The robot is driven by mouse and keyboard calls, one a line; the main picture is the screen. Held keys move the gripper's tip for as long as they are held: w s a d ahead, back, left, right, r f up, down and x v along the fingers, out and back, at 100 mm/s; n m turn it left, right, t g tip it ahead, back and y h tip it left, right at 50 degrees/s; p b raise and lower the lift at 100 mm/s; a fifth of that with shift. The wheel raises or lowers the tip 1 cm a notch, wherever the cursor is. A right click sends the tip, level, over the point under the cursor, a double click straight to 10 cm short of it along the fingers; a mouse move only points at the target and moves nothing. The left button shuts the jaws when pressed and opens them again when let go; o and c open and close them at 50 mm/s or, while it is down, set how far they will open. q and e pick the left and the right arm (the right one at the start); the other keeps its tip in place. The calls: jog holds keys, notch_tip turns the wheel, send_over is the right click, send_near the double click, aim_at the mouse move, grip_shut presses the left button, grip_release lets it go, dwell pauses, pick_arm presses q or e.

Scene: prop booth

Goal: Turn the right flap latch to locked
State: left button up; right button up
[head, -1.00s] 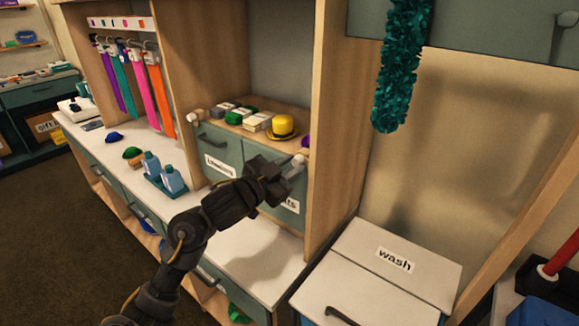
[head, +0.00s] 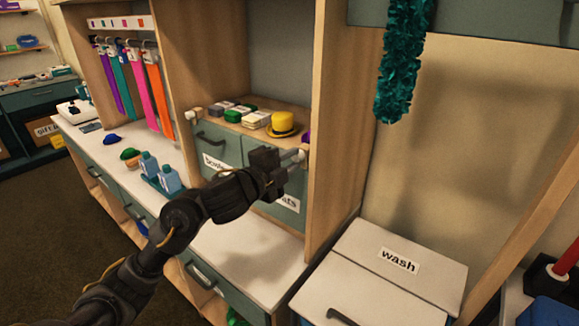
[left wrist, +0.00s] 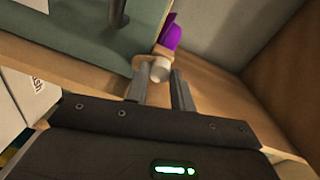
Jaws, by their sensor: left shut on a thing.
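The right flap latch is a small pale knob (head: 300,155) at the upper right corner of the right flap (head: 276,197), in front of the wooden upright. My left gripper (head: 291,159) is shut on it and partly covers it in the head view. In the left wrist view, the latch's whitish end (left wrist: 160,70) sits at the tips of my two grey fingers (left wrist: 158,80). The right flap is closed, and its label is partly hidden, ending in "ats". My right gripper is not in view.
The left flap (head: 218,150) with its own latch (head: 193,114) is beside it. A yellow hat (head: 283,123) and small stacks stand on top of the cabinet. A "wash" bin (head: 370,275) is at lower right.

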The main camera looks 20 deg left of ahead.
pick_arm(q)
jog(key=shift+m+b, duration=0.95)
jog(key=shift+m, duration=0.85)
jog(key=o, duration=1)
jog(key=p+v, duration=0.3)
jog(key=v, duration=0.7)
jog(key=shift+s, duration=0.45)
